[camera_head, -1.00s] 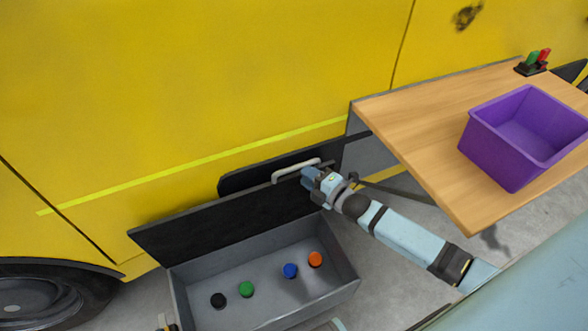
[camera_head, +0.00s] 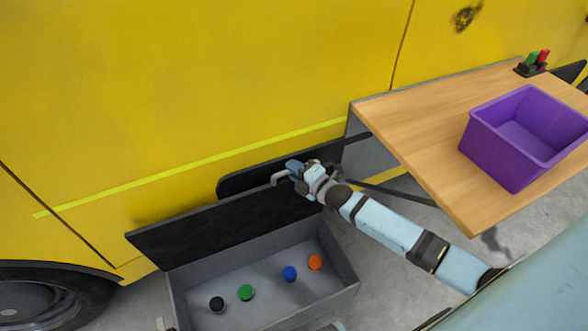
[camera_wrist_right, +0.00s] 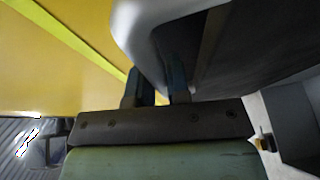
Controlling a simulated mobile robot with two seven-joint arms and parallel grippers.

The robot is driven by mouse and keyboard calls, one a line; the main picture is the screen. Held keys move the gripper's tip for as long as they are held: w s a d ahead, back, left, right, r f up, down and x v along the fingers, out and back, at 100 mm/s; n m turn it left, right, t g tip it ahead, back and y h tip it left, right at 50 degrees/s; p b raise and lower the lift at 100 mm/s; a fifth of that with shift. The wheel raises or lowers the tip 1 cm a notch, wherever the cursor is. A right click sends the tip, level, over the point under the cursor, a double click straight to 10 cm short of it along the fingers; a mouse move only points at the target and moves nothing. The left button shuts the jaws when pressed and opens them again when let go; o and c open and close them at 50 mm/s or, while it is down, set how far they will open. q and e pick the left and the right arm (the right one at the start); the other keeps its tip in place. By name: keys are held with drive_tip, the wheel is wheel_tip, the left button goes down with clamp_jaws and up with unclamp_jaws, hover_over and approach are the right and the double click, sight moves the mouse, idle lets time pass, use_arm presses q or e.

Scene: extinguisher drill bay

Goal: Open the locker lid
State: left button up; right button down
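The locker is a grey open-topped box (camera_head: 340,289) on the floor below the yellow vehicle. Its dark lid (camera_head: 190,238) stands raised along the back edge, tilted back toward the vehicle, so the inside shows. A pale handle (camera_head: 279,180) sits at the lid's upper edge, partly covered by my right gripper (camera_head: 292,168). In the right wrist view, the two fingers (camera_wrist_right: 157,88) stand apart, with a pale grey curved part (camera_wrist_right: 135,30), probably the handle, close ahead; whether they touch it is unclear.
Black, green, blue and orange round items (camera_head: 246,292) lie inside the locker. A wooden table (camera_head: 420,130) at right bears a purple bin (camera_head: 508,166) and a small holder with green and red pieces (camera_head: 531,66). The yellow vehicle (camera_head: 200,90) closes off the back.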

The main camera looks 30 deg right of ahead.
drive_tip(key=s+f+n+t, duration=0.1)
drive_tip(key=s+f+t, duration=0.1)
drive_tip(key=s, duration=0.8)
drive_tip(key=shift+a+f+y, duration=0.3)
drive_tip(key=shift+f, duration=0.05)
drive_tip(key=c, duration=1.4)
unclamp_jaws()
use_arm(q)
drive_tip(key=shift+f, duration=0.15)
use_arm(e)
drive_tip(key=shift+s, duration=0.1)
use_arm(q)
drive_tip(key=shift+a+r+p, duration=0.15)
drive_tip(key=shift+r+p, duration=0.05)
drive_tip(key=shift+p, duration=0.35)
use_arm(e)
drive_tip(key=v, duration=1.3)
drive_tip(key=shift+s+d, duration=0.2)
drive_tip(key=shift+s, duration=0.1)
use_arm(q)
drive_tip(key=shift+s, duration=0.1)
